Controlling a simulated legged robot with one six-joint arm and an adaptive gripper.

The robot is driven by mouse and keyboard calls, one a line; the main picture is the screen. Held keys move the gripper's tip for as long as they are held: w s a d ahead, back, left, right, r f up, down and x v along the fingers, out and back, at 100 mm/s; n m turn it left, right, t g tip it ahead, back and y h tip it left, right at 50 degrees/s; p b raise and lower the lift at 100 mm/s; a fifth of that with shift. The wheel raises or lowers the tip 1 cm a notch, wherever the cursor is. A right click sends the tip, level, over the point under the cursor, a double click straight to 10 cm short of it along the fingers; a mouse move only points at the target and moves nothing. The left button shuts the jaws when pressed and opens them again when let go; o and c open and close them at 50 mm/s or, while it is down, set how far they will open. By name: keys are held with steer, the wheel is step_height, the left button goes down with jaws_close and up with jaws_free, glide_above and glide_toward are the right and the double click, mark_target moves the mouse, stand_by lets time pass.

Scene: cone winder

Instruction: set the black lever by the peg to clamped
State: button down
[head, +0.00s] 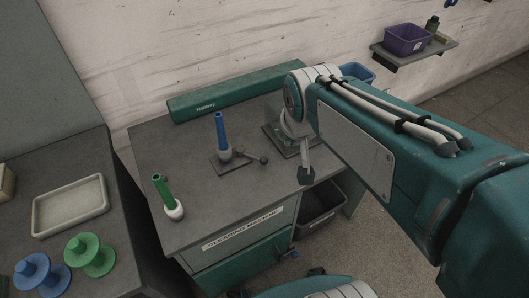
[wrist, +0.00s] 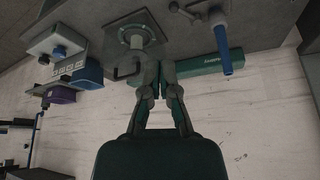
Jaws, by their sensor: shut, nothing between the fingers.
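The black lever (head: 256,157) sits on a dark base plate beside the upright blue peg (head: 221,130). Its knob end points right and toward the front of the bench, apart from the peg. I cannot read a clamped mark on it. My gripper (wrist: 160,72) is shut and empty in the wrist view, left of the blue peg there and touching neither peg nor lever. In the head view my arm is right of the lever and gripper details are unclear.
A second fixture with a clear plate (wrist: 135,45) is close to my gripper. A long green box (head: 236,91) lies along the back. A green peg (head: 161,187) stands at front left. A grey bin (head: 320,207) is beside the drawers. The bench front between pegs is clear.

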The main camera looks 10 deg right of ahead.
steer(key=w+f+m+g, duration=0.1)
steer(key=w+f, duration=0.5)
steer(key=w, duration=0.5)
steer(key=m, duration=0.1)
glide_toward(265, 149)
step_height(265, 149, up, 3)
steer(key=shift+a+g+h, duration=0.3)
steer(key=x, duration=1)
steer(key=shift+s, duration=0.1)
steer(key=s, duration=0.1)
steer(key=s+a, duration=0.1)
steer(key=shift+s+r, duration=0.3)
steer(key=shift+r, duration=0.05)
steer(key=shift+s+a+r, duration=0.1)
steer(key=shift+s+a, duration=0.05)
steer(key=shift+s, duration=0.4)
steer(key=shift+a+m, duration=0.1)
steer(key=shift+m, duration=0.2)
